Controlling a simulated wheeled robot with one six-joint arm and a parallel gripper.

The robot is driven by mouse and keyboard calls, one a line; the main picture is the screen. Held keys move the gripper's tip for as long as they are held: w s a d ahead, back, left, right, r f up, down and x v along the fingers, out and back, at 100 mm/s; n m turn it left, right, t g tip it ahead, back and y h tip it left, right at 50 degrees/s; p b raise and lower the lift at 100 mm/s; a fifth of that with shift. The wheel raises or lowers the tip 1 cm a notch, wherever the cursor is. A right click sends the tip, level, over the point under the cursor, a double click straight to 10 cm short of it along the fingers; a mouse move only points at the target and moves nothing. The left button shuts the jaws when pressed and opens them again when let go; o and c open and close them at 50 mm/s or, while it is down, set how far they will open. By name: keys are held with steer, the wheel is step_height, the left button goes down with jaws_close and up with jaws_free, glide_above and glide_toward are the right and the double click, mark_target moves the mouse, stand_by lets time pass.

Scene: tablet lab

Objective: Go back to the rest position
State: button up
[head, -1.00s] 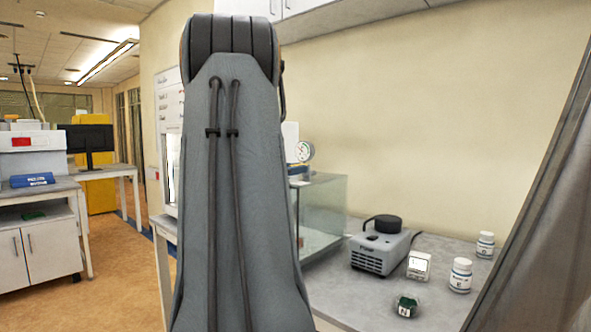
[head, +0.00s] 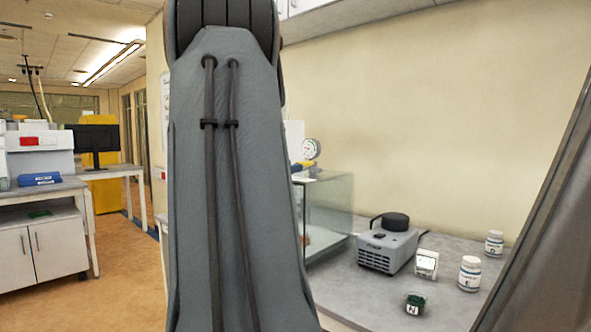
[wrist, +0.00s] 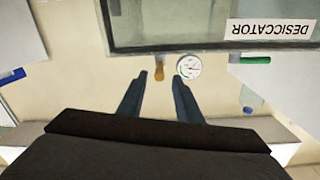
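My gripper (wrist: 159,75) shows in the wrist view with its two fingers apart and nothing between them. Beyond the fingertips are a round white gauge (wrist: 189,67) and a small orange-brown fitting (wrist: 159,71). In the head view my raised arm fills the middle of the picture and hides what is behind it. The gripper itself cannot be made out there.
A glass-walled box (head: 329,213) stands on the grey bench (head: 345,285), right of my arm. A "DESICCATOR" label (wrist: 270,29) shows upside down.

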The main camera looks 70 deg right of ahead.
steer(key=shift+w+a, duration=0.1)
steer(key=shift+a, duration=0.2)
stand_by(0.4)
